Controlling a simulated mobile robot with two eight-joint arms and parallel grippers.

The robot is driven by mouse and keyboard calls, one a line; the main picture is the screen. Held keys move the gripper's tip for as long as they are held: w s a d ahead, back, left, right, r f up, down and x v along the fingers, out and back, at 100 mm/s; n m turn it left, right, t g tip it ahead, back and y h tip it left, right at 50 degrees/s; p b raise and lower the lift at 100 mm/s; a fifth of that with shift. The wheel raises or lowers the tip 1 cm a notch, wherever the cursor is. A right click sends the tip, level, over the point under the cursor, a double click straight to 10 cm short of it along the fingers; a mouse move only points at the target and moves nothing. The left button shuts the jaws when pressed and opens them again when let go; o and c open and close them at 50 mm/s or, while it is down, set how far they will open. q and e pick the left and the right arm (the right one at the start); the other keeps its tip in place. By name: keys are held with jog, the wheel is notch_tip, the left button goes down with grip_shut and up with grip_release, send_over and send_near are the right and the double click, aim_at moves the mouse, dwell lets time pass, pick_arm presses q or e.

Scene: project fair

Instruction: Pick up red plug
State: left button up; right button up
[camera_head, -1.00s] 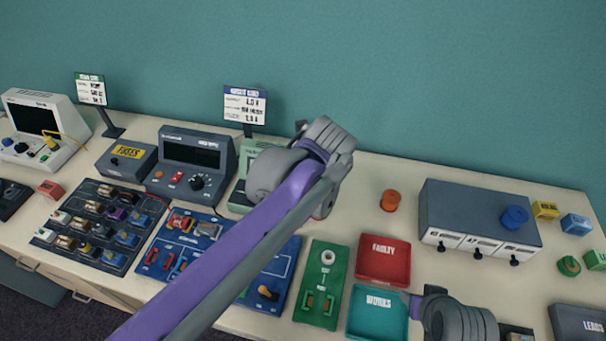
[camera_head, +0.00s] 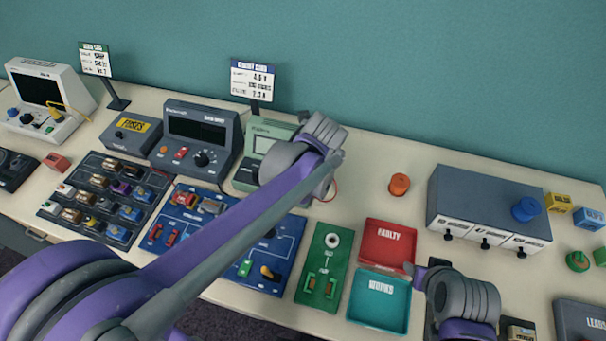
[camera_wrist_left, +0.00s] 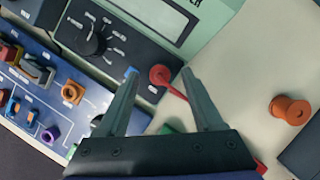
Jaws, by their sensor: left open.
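The red plug (camera_wrist_left: 160,75) shows in the left wrist view at the dark lower panel of the pale green meter (camera_wrist_left: 178,22), with a red lead running from it toward the right finger. My left gripper (camera_wrist_left: 159,72) is open, its two fingers on either side of the plug in the picture; I cannot tell how far above it they are. In the head view my left wrist hides the plug and much of the meter (camera_head: 268,140); only a bit of red lead shows. My right gripper (camera_head: 412,272) is near the teal tray, its jaws unclear.
An orange spool (camera_head: 399,185) stands right of the meter. A blue circuit board (camera_head: 207,262), a green board (camera_head: 312,285), a red tray (camera_head: 388,262) and a teal tray (camera_head: 362,316) lie in front. A grey box (camera_head: 440,205) stands at right.

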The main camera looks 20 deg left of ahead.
pick_arm(q)
jog(key=shift+w+a+f, duration=0.1)
jog(key=shift+w+f, duration=0.1)
jog(key=shift+f, duration=0.35)
jog(key=shift+s, duration=0.1)
grip_shut()
